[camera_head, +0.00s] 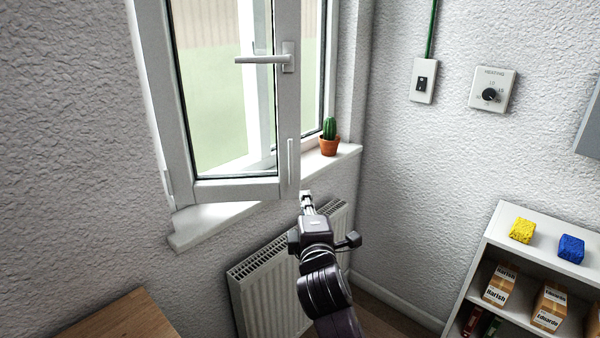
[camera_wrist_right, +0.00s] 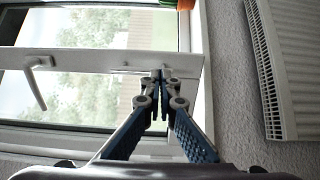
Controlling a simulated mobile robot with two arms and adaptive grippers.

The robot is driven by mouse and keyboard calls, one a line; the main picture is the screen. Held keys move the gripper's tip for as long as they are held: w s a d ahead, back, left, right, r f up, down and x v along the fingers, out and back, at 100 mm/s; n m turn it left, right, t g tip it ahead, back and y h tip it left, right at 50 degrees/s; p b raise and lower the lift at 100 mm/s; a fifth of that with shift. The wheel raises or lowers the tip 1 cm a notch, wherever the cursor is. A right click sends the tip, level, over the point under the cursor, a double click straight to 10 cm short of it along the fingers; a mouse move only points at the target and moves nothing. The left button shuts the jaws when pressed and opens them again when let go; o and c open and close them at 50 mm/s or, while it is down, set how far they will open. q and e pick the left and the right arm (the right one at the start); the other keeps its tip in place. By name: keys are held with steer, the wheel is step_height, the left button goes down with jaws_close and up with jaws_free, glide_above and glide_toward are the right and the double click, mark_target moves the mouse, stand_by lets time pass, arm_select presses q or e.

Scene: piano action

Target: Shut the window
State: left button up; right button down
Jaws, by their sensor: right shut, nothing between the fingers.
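The white window sash (camera_head: 287,110) stands swung inward from its frame, so the window is open. Its handle (camera_head: 265,59) lies level, pointing left, in the head view. In the right wrist view the sash (camera_wrist_right: 105,62) and the handle (camera_wrist_right: 38,63) also show. My right gripper (camera_head: 306,197) is near the sash's lower free corner, just right of it in the head view. In the wrist view its fingers (camera_wrist_right: 160,76) are together and empty, overlapping the sash edge. I cannot tell whether they touch it. My left gripper is out of view.
A potted cactus (camera_head: 330,138) stands at the right of the windowsill (camera_head: 212,221). A radiator (camera_head: 262,290) hangs below. A wooden surface (camera_head: 125,318) is at lower left, a white shelf (camera_head: 541,250) with boxes and sponges at lower right.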

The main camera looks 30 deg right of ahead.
mark_target(298, 168)
steer(key=p+x, duration=0.2)
steer(key=x, duration=1)
steer(key=shift+w+p, duration=0.1)
steer(key=shift+p, duration=0.2)
steer(key=shift+w+d+f, duration=0.1)
steer(key=shift+w+d, duration=0.05)
steer(key=shift+w, duration=0.35)
